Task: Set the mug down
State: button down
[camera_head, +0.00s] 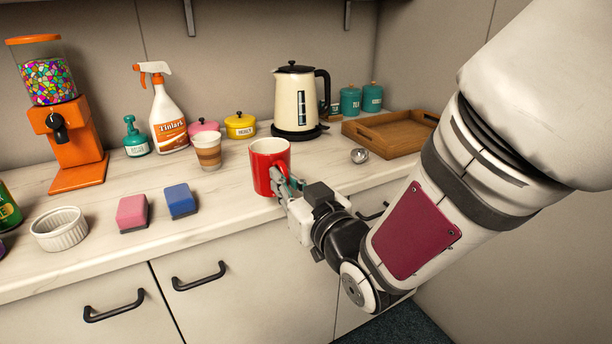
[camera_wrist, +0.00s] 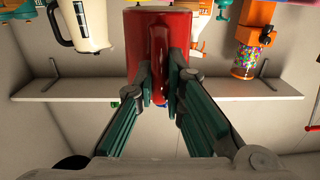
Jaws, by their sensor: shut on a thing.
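A red mug (camera_head: 268,160) with a white inside is upright at the counter's front edge in the head view. My gripper (camera_head: 281,184) comes from the lower right and is shut on the mug's handle. In the wrist view my gripper (camera_wrist: 159,98) has its two teal fingers on either side of the red handle, with the mug (camera_wrist: 147,40) beyond them. I cannot tell whether the mug's base touches the counter (camera_head: 225,225).
Blue (camera_head: 180,201) and pink (camera_head: 132,212) sponges lie left of the mug. A wooden tray (camera_head: 371,144) is at the back right. The counter between mug and blue sponge is clear.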

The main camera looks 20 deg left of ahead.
jog(key=shift+g, duration=0.3)
jog(key=x, duration=0.5)
jog(key=w+d+x, duration=0.1)
jog(key=x, duration=0.4)
jog(key=w+f+b+x, duration=0.1)
jog(key=x, duration=0.4)
jog(key=shift+w+d+f, duration=0.1)
jog(key=shift+w, duration=0.3)
jog(key=shift+s+f+b, duration=0.1)
jog(key=shift+f+b, duration=0.35)
jog(key=shift+f, duration=1.25)
jog(key=shift+f, duration=0.1)
jog(key=c, duration=1.7)
grip_release()
jog(key=shift+d+f, duration=0.1)
jog(key=shift+o, duration=0.2)
